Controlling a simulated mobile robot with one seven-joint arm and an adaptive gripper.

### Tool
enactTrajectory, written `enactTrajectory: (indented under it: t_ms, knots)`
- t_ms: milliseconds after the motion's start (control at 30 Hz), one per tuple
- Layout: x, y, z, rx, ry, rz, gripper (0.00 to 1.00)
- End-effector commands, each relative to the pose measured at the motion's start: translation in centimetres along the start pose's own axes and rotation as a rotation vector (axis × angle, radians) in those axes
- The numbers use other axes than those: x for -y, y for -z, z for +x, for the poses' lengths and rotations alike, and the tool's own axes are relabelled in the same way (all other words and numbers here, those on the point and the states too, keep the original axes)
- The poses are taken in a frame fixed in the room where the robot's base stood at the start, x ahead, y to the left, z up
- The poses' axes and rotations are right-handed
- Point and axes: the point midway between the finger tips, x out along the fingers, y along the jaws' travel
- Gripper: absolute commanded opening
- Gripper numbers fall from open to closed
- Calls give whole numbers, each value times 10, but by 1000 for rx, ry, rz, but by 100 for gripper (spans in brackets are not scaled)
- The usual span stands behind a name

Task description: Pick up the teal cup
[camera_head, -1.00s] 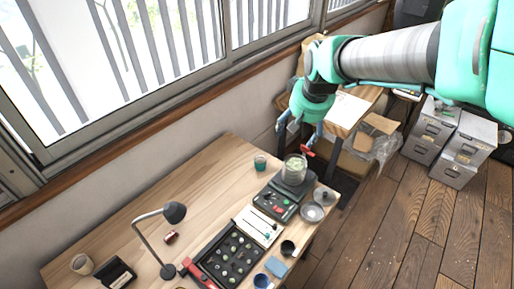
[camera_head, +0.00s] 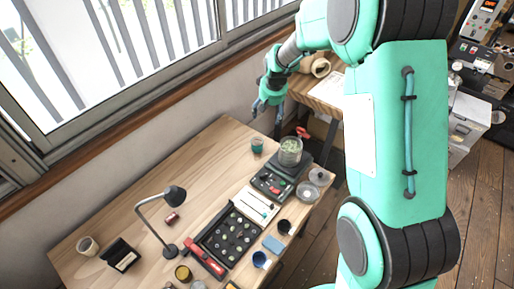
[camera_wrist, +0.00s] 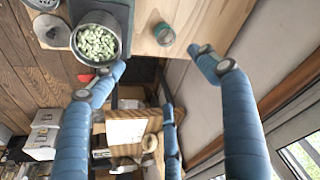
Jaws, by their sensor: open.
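The teal cup (camera_head: 257,145) is a small cup standing upright near the far right end of the wooden table, close to the wall side. In the wrist view the teal cup (camera_wrist: 164,35) sits near the table's edge, beyond and between my blue fingertips. My gripper (camera_head: 268,106) is above and behind the cup in the head view, apart from it. In the wrist view my gripper (camera_wrist: 158,62) has its fingers spread wide, with nothing between them. The cup's inside is too small to read clearly.
A bean tray (camera_head: 229,238), a lamp (camera_head: 174,195) and a metal dish (camera_head: 308,191) share the table. Bare wood lies left of the cup.

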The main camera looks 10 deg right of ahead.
Motion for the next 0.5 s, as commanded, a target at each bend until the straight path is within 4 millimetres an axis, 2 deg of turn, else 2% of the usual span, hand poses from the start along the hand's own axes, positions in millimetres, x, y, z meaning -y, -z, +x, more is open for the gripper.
enactTrajectory:
  t_ms: [33, 300, 500]
  knots:
    - [1, 4, 17, 8, 2, -4, 74]
    - [5, 18, 101, 31, 7, -20, 74]
    - [8, 20, 152, 43, 10, -31, 74]
